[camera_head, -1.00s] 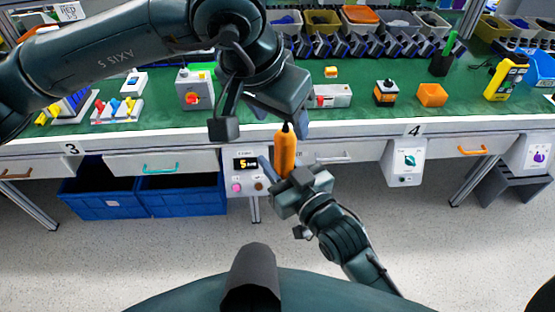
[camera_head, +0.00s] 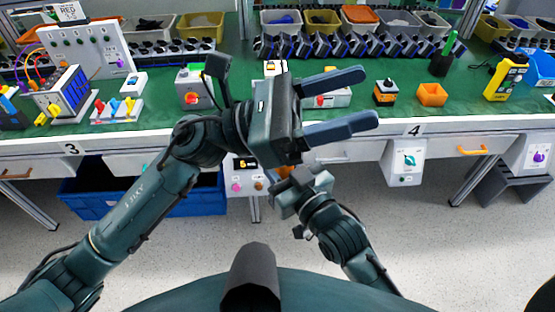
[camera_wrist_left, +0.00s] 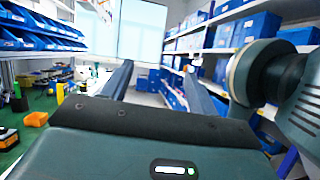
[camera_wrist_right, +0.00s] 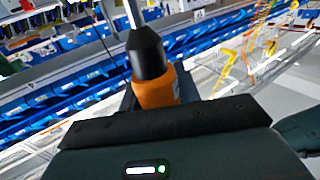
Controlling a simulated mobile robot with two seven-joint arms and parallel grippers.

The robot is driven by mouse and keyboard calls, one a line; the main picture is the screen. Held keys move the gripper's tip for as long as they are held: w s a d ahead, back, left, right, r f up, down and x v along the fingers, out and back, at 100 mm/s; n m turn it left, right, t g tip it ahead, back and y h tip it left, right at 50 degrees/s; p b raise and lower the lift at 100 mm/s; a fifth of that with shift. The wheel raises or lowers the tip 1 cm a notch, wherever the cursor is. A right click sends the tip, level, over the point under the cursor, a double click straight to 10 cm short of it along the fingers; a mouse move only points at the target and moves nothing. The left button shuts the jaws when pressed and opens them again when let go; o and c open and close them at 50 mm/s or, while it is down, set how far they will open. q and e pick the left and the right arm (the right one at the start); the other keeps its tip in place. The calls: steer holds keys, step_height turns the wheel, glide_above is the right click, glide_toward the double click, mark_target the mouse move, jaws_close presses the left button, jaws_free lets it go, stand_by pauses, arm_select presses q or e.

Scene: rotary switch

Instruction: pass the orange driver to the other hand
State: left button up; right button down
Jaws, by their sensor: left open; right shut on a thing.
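The orange driver stands in my right gripper (camera_head: 294,184). In the head view, only a small orange part of the driver (camera_head: 285,171) shows beneath my left gripper (camera_head: 371,98). In the right wrist view, the driver's orange handle (camera_wrist_right: 157,92), black collar and metal shaft rise from the jaws, which are shut on it. My left gripper is open and empty.
The green bench (camera_head: 350,112) holds a switch box with a red knob (camera_head: 193,97), an orange block (camera_head: 432,94) and a yellow meter (camera_head: 505,78). A panel with a lit display (camera_head: 245,163) hangs at the front, near my right gripper. Blue crates (camera_head: 100,197) stand below.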

arm_select(q)
steer(key=w+a+f+n+t+y, duration=0.2)
steer(key=w+a+f+n+t, duration=0.2)
steer(key=n+t, duration=0.65)
steer(key=w+a+f+n+t+y, duration=0.2)
steer(key=w+a+f+n+t, duration=0.4)
steer(key=n, duration=0.8)
steer(key=a+f+n+t+y, duration=0.4)
steer(key=f+n+y, duration=0.5)
steer(key=n, duration=0.3)
arm_select(e)
steer(key=shift+r, duration=0.1)
steer(key=c, duration=1.6)
jaws_free()
arm_select(q)
steer(key=s+a+f+n+g+y, duration=0.3)
steer(key=s+a+f+n, duration=0.2)
steer(key=f, duration=0.6)
steer(key=s+a+f+n+g+y, duration=0.3)
steer(key=s+a+f+n, duration=0.1)
steer(key=s+f+n, duration=0.5)
steer(key=shift+a+f+n+g, duration=0.4)
steer(key=shift+f+n, duration=0.65)
steer(key=shift+n, duration=0.3)
arm_select(e)
jaws_close()
